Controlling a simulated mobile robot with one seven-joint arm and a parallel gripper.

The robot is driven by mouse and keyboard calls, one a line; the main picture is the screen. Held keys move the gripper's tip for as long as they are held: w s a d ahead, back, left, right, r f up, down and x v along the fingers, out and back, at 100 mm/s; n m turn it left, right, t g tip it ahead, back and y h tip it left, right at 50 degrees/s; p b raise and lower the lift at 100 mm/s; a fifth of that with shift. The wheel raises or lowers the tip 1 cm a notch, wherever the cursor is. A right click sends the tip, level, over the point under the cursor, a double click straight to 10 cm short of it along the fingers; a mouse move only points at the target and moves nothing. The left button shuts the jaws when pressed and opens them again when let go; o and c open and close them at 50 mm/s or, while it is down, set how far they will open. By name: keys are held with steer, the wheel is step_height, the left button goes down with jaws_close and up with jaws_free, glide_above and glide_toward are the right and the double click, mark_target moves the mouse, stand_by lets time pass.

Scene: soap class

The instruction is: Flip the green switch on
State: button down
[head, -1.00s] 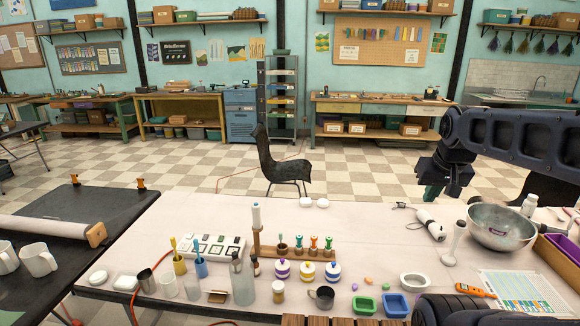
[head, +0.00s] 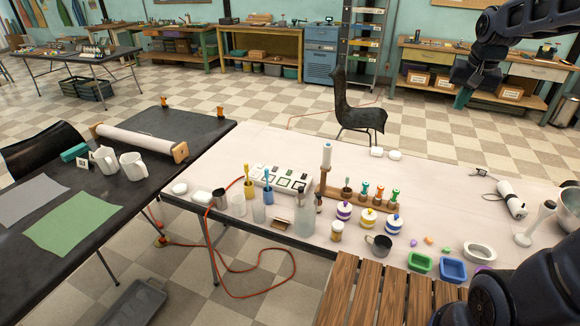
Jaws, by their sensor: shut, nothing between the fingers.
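A white switch box (head: 283,178) lies on the pale table among bottles and cups. Several square rockers show on its top; they are too small for me to tell which is green or whether any is on. A yellow and a blue brush holder stand before it and hide part of its front edge. My gripper (head: 462,98) is at the upper right, raised and far from the box. Its fingers are shut and empty.
A black table (head: 150,203) stands at left. An orange cable (head: 240,270) runs over the floor. A chair (head: 352,110) is behind the pale table.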

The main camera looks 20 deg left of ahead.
steer(key=w+a+f, duration=0.4)
steer(key=w+a, duration=0.5)
steer(key=a, duration=0.4)
steer(key=g, duration=0.2)
glide_above(290, 171)
steer(key=s, duration=0.2)
step_height(290, 171, down, 27)
steer(key=shift+h, duration=0.4)
steer(key=f, duration=0.4)
steer(key=w+f, duration=0.1)
steer(key=f, duration=0.4)
steer(key=w+f, duration=0.1)
steer(key=f, duration=0.4)
steer(key=shift+w, duration=0.1)
